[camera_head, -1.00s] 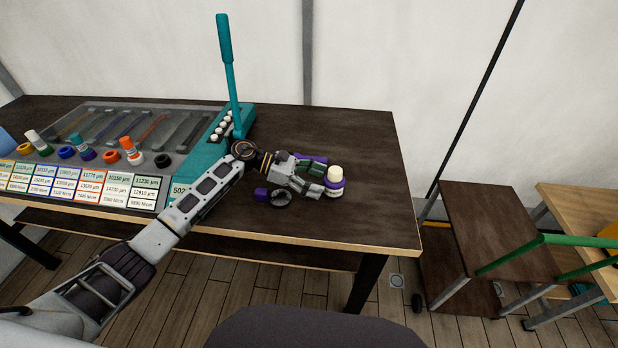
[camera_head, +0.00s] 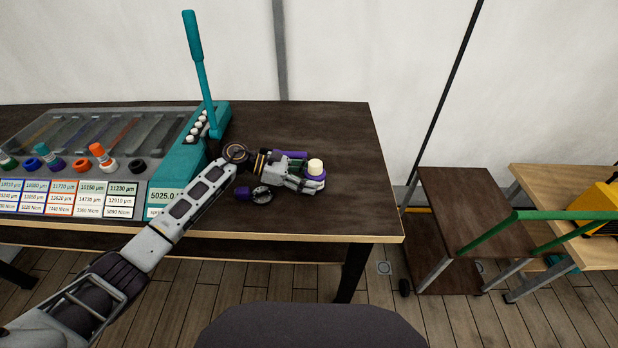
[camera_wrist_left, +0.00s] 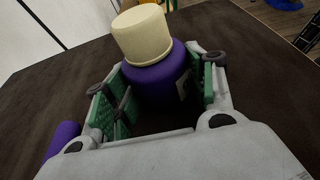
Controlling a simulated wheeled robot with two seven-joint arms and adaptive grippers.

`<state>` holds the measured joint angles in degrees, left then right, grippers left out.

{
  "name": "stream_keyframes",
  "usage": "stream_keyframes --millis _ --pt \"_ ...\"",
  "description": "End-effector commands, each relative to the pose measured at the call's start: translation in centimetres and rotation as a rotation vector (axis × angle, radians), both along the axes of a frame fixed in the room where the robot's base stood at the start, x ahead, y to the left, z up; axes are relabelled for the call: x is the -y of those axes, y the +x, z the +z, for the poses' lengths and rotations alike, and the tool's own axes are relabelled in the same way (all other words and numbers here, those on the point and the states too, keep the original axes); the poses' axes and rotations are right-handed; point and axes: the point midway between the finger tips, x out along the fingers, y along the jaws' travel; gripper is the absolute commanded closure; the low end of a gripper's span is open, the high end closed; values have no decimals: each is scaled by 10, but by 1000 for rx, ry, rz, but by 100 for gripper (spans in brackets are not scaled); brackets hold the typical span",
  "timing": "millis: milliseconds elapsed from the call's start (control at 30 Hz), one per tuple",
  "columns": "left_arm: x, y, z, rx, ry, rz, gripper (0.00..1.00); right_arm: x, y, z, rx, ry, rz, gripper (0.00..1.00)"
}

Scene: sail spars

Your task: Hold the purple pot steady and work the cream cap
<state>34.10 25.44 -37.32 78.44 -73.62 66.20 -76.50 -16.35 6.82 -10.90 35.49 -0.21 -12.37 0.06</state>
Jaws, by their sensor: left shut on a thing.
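The purple pot (camera_head: 312,176) stands on the dark table near its right end, with the cream cap (camera_head: 316,166) on top. In the left wrist view the purple pot (camera_wrist_left: 158,84) sits between the green-padded fingers and the cream cap (camera_wrist_left: 141,34) rises above them, clear of the fingers. My left gripper (camera_head: 310,180) reaches in from the left and is shut on the pot; it also shows in the left wrist view (camera_wrist_left: 160,90). The fingers hide part of the pot's sides. My right gripper is not in view.
A teal lever press (camera_head: 190,150) and a rack of coloured caps stand left. The table (camera_head: 345,205) is clear right of the pot. A small dark table (camera_head: 465,205) stands farther right.

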Motion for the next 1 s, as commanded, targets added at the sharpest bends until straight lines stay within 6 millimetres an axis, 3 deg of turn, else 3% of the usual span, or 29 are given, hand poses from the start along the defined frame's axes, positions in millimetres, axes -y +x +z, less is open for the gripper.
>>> stream_keyframes --millis 33,200,1000 --pt "0 0 0 0 -1 0 64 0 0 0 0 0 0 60" --pt "0 0 0 0 0 0 83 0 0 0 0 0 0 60" --pt "0 -1 -2 -2 2 0 83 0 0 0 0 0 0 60"
